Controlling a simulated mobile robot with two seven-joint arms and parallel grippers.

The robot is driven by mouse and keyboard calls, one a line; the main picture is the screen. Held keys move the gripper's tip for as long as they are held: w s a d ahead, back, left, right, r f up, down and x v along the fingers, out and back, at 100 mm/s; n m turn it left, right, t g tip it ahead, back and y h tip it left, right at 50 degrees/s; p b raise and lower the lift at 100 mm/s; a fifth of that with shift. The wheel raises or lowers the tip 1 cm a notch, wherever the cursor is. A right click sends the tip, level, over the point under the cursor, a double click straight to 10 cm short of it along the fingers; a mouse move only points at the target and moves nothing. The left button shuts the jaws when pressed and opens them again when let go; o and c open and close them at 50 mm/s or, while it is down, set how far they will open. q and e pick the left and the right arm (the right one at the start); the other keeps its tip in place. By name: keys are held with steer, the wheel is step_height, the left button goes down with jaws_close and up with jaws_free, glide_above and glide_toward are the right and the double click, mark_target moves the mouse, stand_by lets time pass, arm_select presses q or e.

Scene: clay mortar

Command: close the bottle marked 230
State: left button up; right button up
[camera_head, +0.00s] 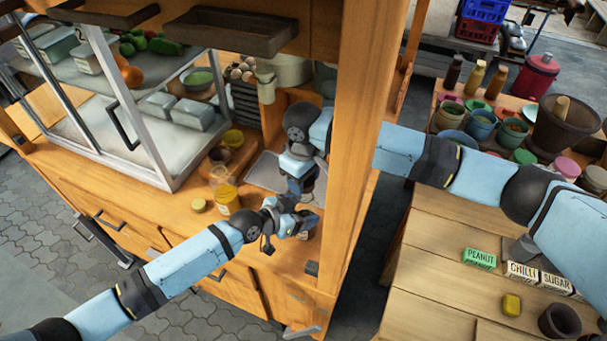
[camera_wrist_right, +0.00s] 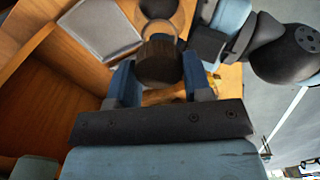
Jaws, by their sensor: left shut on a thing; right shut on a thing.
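My left gripper (camera_head: 298,222) is low over the front of the wooden counter, shut on what looks like a bottle. A small brownish part of this bottle (camera_head: 304,236) shows below the fingers; the rest is hidden, and no 230 marking is readable. My right gripper (camera_head: 302,190) comes down just above and behind the left one. In the right wrist view its blue fingers (camera_wrist_right: 158,82) are shut on a dark brown round cap (camera_wrist_right: 158,62). The left gripper (camera_wrist_right: 208,45) shows close beside the cap. I cannot tell whether the cap touches the bottle's neck.
An open glass jar of yellow liquid (camera_head: 227,197) stands left of the grippers, with a yellow lid (camera_head: 198,205) beside it. A grey tray (camera_head: 265,170) lies behind. A wooden post (camera_head: 350,130) stands close at right; a glass cabinet (camera_head: 150,140) is at left.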

stand_by(0.3)
steer(key=shift+f, duration=0.9)
steer(key=shift+f, duration=0.5)
steer(key=shift+s+d+f, duration=0.1)
steer(key=shift+s+f, duration=0.1)
steer(key=shift+f, duration=0.3)
stand_by(0.4)
steer(key=shift+r, duration=0.45)
steer(key=shift+w+r, duration=0.1)
steer(key=shift+r, duration=0.1)
steer(key=shift+r, duration=0.25)
stand_by(0.5)
